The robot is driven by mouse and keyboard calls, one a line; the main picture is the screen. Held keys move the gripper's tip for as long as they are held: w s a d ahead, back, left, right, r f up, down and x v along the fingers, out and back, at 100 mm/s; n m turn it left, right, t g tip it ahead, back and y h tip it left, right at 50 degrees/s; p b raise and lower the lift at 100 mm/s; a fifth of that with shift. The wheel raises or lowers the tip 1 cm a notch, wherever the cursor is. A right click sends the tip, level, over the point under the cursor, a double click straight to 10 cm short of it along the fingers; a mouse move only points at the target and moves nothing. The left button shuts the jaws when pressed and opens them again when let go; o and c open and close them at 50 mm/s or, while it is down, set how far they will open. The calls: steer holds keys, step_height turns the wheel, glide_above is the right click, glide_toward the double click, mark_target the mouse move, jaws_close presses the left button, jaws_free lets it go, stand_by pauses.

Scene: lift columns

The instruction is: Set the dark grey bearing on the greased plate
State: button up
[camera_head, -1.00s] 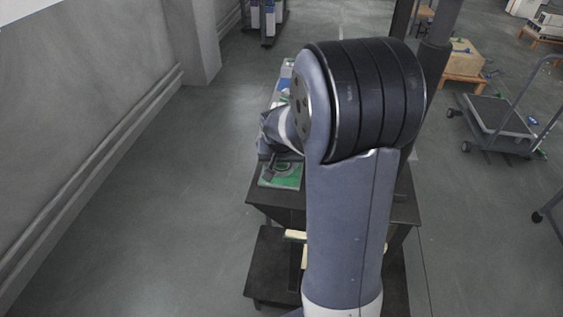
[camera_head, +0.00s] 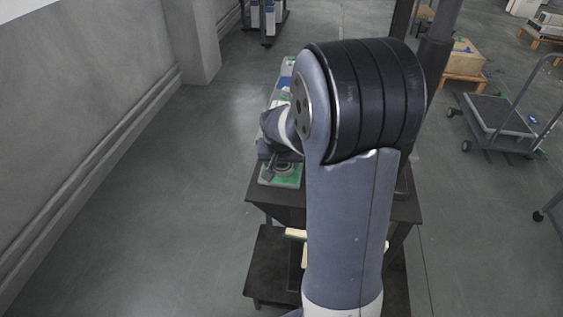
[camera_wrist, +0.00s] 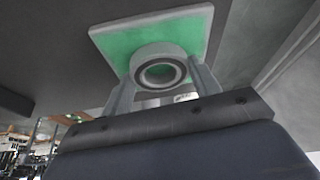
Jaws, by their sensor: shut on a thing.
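The grey bearing (camera_wrist: 159,68), a ring with a dark inner race, is between the two fingers of my gripper (camera_wrist: 160,74) in the wrist view. My gripper is shut on it. The greased plate (camera_wrist: 186,29) is a square with a green face and pale rim, right at the bearing in that view. In the head view the plate (camera_head: 282,181) lies at the near left of the dark table, with the bearing (camera_head: 284,169) over its green face. I cannot tell whether bearing and plate touch. My arm hides part of the gripper in the head view.
The dark table (camera_head: 290,213) is largely hidden behind my arm. A lower dark shelf (camera_head: 268,268) stands below it. A cart (camera_head: 497,115) and a box on a pallet (camera_head: 462,62) stand at the right. Floor left of the table is clear.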

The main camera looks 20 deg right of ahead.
steer(key=shift+f, duration=0.1)
steer(key=o, duration=1.6)
steer(key=shift+r, duration=0.2)
steer(key=shift+r+p, duration=0.5)
steer(key=shift+r, duration=0.25)
steer(key=shift+r, duration=0.2)
step_height(320, 180, up, 5)
steer(key=p, duration=0.3)
steer(key=shift+f, duration=0.1)
